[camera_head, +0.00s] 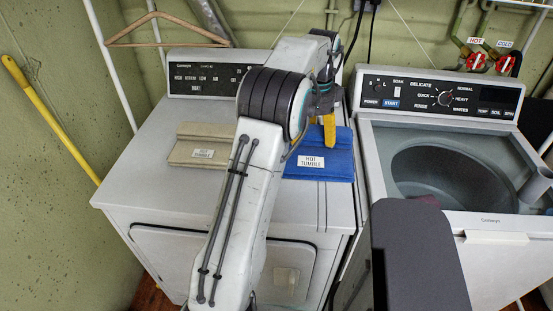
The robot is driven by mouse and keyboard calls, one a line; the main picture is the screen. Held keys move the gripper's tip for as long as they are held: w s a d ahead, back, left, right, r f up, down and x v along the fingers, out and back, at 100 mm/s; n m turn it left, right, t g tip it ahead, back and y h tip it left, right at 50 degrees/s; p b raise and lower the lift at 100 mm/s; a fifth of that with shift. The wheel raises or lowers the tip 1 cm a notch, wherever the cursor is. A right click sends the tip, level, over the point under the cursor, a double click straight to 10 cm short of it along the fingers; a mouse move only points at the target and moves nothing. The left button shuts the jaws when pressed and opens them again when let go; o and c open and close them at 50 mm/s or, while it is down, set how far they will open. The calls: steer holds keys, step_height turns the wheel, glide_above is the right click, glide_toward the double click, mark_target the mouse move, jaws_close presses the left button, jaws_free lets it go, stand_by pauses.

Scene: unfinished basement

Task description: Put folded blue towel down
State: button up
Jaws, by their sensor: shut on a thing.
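The folded blue towel (338,164) is at the right side of the dryer top (165,185), with a "HOT TUMBLE" label on its front. My gripper (329,130) is at the towel's upper part, with a yellow finger pointing down against it. My gripper is shut on the towel. My arm hides the towel's left part and much of the gripper. I cannot tell whether the towel's underside touches the dryer top.
The open-topped washer (372,160) stands at the right. A wooden hanger (165,44) hangs behind the dryer, and a yellow pole (50,118) leans at the left. The dryer's front left is clear.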

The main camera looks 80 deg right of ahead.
steer(key=w+f, duration=0.1)
steer(key=w, duration=0.1)
steer(key=w+a+f+p, duration=0.1)
steer(key=w+f, duration=0.1)
steer(key=w, duration=0.1)
steer(key=w+a+f, duration=0.1)
steer(key=w, duration=0.1)
steer(key=shift+w+a+f, duration=0.25)
steer(key=shift+w+f, duration=0.05)
steer(key=shift+f, duration=0.1)
steer(key=shift+f+p, duration=0.5)
steer(key=shift+f, duration=1.5)
steer(key=shift+f, duration=0.15)
steer(key=o, duration=1.2)
